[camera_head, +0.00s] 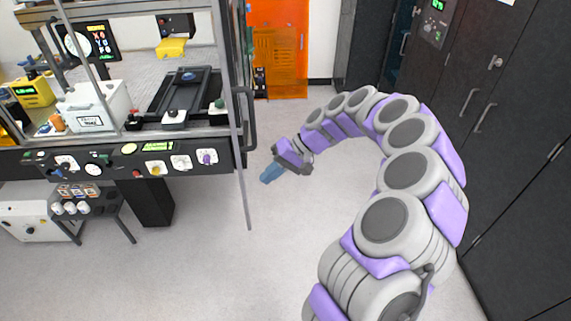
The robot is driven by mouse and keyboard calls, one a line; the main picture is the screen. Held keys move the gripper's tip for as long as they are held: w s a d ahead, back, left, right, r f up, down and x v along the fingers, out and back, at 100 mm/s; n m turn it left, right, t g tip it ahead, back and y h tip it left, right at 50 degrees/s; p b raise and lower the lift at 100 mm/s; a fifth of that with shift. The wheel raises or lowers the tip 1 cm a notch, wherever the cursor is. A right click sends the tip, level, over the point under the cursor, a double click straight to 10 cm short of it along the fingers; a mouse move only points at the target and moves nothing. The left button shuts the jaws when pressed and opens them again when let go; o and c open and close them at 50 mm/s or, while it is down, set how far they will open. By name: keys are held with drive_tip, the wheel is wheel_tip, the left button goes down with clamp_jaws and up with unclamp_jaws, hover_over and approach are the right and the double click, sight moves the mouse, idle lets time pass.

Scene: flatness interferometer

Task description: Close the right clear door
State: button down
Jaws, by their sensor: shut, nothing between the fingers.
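The right clear door (241,172) stands open on the flatness interferometer's right side. I see it nearly edge-on, as a thin grey strip running down past the bench front, and its clear pane is hard to make out. A dark bar handle (251,120) shows beside this strip. My gripper (266,177) is shut and empty, with blue fingertips pointing down and left. It is just right of the door strip in the picture, with floor showing between them. I cannot tell its exact distance in depth.
The interferometer bench (120,160) carries knobs and displays along its front. An orange panel (279,50) stands at the back. Dark cabinets (510,130) line the right side. The grey floor (190,270) between is clear, and a small cart (40,222) stands lower left.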

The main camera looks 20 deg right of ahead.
drive_tip(key=a, duration=0.2)
drive_tip(key=w+a+f, duration=0.1)
drive_tip(key=shift+a+f+b, duration=0.1)
drive_tip(key=shift+a+b, duration=0.05)
drive_tip(key=shift+b, duration=0.15)
drive_tip(key=shift+a, duration=0.1)
